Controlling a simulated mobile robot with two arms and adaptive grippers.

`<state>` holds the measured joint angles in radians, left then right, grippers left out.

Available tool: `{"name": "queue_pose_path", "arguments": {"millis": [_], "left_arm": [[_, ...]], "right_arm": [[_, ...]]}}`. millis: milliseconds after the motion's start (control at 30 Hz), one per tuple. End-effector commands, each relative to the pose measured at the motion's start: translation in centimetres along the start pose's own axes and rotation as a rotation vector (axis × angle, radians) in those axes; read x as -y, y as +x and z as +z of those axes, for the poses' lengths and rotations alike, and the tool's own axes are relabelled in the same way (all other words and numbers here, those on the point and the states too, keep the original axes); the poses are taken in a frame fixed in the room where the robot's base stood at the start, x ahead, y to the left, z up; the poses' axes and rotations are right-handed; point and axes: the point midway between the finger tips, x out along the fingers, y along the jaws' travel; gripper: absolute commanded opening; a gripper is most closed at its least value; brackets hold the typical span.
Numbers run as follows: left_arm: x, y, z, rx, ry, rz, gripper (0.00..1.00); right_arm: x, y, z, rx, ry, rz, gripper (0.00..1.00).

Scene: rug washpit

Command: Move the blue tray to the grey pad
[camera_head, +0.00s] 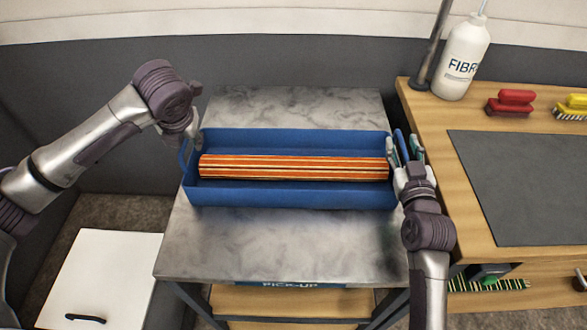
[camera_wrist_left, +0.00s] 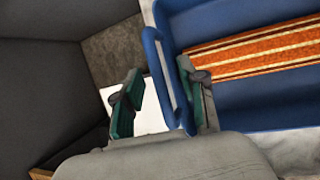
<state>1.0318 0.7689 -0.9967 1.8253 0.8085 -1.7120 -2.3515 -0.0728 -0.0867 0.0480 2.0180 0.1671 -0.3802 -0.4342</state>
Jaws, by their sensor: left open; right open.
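The blue tray (camera_head: 290,194) sits on a grey marbled table, with a rolled orange striped rug (camera_head: 295,168) lying in it. It also shows in the left wrist view (camera_wrist_left: 290,105). My left gripper (camera_head: 189,135) is at the tray's left end. In the left wrist view its fingers (camera_wrist_left: 162,100) are apart, with the tray's blue left handle (camera_wrist_left: 152,60) between them. My right gripper (camera_head: 405,150) is open at the right end, its fingers on either side of the right handle (camera_head: 401,143). Whether the fingers touch the handles I cannot tell. The dark grey pad (camera_head: 530,185) lies on the wooden bench at right.
The marbled table (camera_head: 280,245) has bare room in front of and behind the tray. On the bench (camera_head: 430,105) stand a white bottle (camera_head: 463,60), a red brush (camera_head: 511,103) and a yellow brush (camera_head: 572,107), behind the pad. The pad is empty. A white panel (camera_head: 100,275) is low at left.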

Motion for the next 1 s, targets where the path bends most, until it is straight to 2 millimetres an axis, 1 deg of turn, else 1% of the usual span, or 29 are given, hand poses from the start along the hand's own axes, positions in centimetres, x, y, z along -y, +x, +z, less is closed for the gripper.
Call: {"name": "queue_pose_path", "arguments": {"millis": [100,333,367,500,600,1000], "left_arm": [[0.01,0.32,-0.02,0.000,0.001,0.000,0.41],[0.01,0.33,-0.01,0.000,0.001,0.000,0.41],[0.01,0.32,-0.01,0.000,0.001,0.000,0.38],[0.01,0.31,0.00,0.000,0.001,0.000,0.15],[0.01,0.30,0.00,0.001,0.001,0.000,0.00],[0.03,0.28,0.01,0.001,0.001,0.000,0.00]], "right_arm": [[-0.01,0.34,-0.01,0.000,0.000,0.000,0.41],[0.00,0.34,0.00,0.000,0.000,0.000,0.41],[0.00,0.34,0.00,0.000,0.000,0.000,0.38],[0.00,0.32,0.00,0.000,0.000,0.000,0.15],[0.00,0.32,0.00,0.000,0.000,0.000,0.00],[0.03,0.31,0.00,0.000,0.000,0.000,0.00]]}}
